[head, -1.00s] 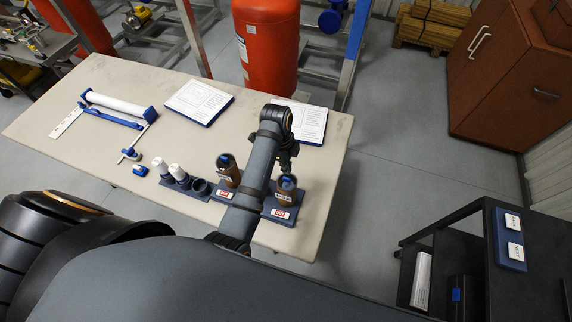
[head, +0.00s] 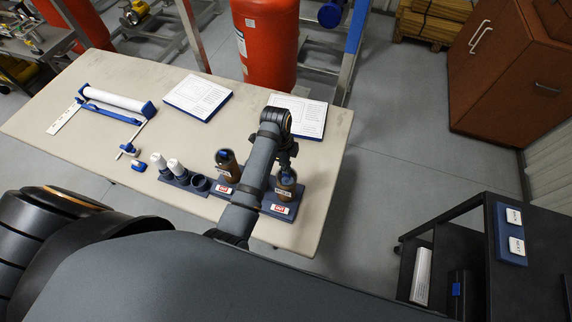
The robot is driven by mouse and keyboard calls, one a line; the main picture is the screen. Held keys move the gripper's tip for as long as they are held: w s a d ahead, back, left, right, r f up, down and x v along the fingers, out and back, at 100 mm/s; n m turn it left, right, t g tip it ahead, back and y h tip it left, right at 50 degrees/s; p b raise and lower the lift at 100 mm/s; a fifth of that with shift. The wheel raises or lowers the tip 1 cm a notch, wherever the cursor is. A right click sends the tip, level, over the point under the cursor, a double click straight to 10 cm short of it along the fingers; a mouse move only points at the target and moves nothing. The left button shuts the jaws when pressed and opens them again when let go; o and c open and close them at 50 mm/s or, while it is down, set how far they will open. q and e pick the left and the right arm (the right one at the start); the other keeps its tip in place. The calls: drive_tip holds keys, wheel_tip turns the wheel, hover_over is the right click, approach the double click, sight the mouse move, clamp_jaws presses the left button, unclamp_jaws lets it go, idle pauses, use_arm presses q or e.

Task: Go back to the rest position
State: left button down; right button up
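My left arm reaches over the pale table (head: 60,150), bends at a dark elbow and points down at the right side. Its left gripper (head: 287,160) is small and dark, just above or at the top of a brown bottle (head: 286,187) on a blue base with a red and white label. Whether its fingers touch the bottle or are open cannot be made out. A second brown bottle (head: 228,167) stands to the left of the forearm, on its own blue base. My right gripper is not in view.
A roller tool (head: 115,103) and two printed boards (head: 198,97) lie farther back. A dark cart (head: 480,260) stands right; brown cabinets (head: 510,80) are behind. Grey floor is clear between.

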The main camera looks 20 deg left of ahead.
use_arm(q)
drive_tip(key=shift+f, duration=0.65)
drive_tip(key=shift+r, duration=0.1)
drive_tip(key=shift+r+p, duration=0.8)
drive_tip(key=shift+r, duration=0.6)
drive_tip(key=shift+w+d+r, duration=0.1)
drive_tip(key=shift+d+r, duration=0.05)
drive_tip(key=shift+r, duration=2)
wheel_tip(320, 180, down, 7)
drive_tip(key=shift+f+b, duration=0.1)
drive_tip(key=shift+b, duration=0.8)
drive_tip(key=shift+s, duration=0.2)
